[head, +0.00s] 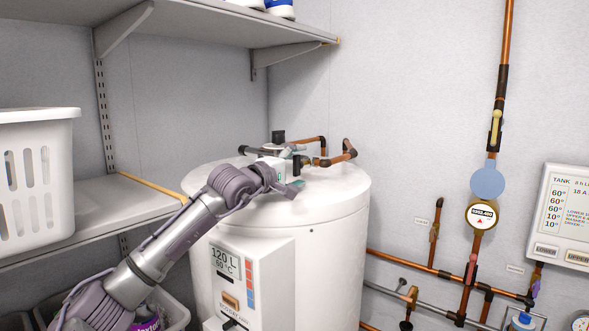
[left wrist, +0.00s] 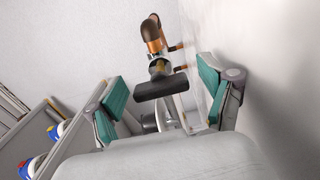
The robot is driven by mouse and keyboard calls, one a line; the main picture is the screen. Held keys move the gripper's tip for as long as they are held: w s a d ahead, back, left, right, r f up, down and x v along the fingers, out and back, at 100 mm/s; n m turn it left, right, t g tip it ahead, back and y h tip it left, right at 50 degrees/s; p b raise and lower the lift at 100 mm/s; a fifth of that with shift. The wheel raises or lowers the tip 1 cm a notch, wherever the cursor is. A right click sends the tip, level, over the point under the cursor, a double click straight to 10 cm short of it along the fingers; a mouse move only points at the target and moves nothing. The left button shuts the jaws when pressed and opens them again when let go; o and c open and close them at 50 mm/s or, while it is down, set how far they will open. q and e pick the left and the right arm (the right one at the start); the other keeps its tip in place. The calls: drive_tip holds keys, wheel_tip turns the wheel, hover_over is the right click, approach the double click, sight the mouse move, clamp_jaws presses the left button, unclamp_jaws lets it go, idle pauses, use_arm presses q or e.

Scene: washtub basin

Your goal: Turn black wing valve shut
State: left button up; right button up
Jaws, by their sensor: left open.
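The black wing valve (left wrist: 162,86) shows in the left wrist view as a dark bar on the near end of a brass and copper pipe fitting. In the head view, dark valve parts (head: 301,161) sit at the copper pipes on top of the white tank, partly hidden by my gripper. My left gripper (head: 292,170) is over the tank top beside these fittings. In the left wrist view its teal-padded fingers (left wrist: 164,82) are spread, with the black bar between them in the picture. I see no contact with it. My right gripper is not in view.
The white tank (head: 335,205) has a display box on its front. A shelf (head: 215,22) overhangs at upper left, and a white basket (head: 35,170) stands on a lower shelf. Copper pipes with a round gauge (head: 482,214) run along the right wall.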

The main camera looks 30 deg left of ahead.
use_arm(q)
drive_tip(key=s, duration=0.7)
drive_tip(key=s+a, duration=0.1)
drive_tip(key=s, duration=0.2)
drive_tip(key=shift+s+a+f, duration=0.1)
drive_tip(key=shift+s, duration=0.85)
